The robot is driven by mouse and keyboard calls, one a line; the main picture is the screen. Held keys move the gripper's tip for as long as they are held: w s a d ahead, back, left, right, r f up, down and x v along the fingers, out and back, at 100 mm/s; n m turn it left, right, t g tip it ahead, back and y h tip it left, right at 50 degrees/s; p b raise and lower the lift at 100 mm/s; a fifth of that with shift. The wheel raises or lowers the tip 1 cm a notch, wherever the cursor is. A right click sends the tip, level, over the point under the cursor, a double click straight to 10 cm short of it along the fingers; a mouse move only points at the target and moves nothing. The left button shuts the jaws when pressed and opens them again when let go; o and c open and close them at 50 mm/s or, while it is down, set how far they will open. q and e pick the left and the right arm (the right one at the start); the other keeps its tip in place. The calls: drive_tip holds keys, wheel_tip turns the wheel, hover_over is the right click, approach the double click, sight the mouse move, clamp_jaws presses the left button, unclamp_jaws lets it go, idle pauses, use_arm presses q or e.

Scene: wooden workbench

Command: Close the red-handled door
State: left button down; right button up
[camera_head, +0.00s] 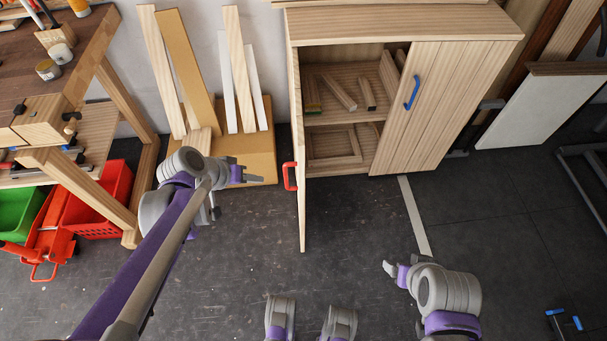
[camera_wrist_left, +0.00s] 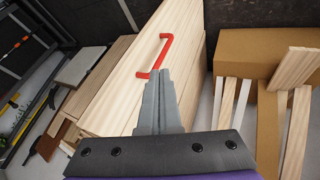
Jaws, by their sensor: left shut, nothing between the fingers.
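The red-handled door (camera_head: 300,120) stands wide open on the left side of the wooden cabinet (camera_head: 440,95), seen nearly edge-on. Its red handle (camera_head: 289,177) is on the outer face, facing left. My left gripper (camera_head: 257,176) is shut and empty, to the left of the handle and apart from it in the head view. In the left wrist view the closed fingertips (camera_wrist_left: 160,78) point at the door panel (camera_wrist_left: 125,82), just below the red handle (camera_wrist_left: 161,53) in the picture. My right gripper (camera_head: 388,268) is low at the right, away from the door; its jaw opening is unclear.
The cabinet's other door, with a blue handle (camera_head: 411,92), is shut. Wood pieces (camera_head: 340,92) lie on the shelves. A workbench (camera_head: 60,75) and red crate (camera_head: 105,200) are left. Floor before the cabinet is clear.

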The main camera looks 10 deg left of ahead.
use_arm(q)
drive_tip(key=w+d+f+b, duration=0.3)
drive_tip(key=w+d+f, duration=0.3)
drive_tip(key=d+f, duration=0.1)
drive_tip(key=shift+d+f, duration=0.2)
drive_tip(key=shift+f, duration=0.2)
drive_tip(key=shift+d, duration=0.15)
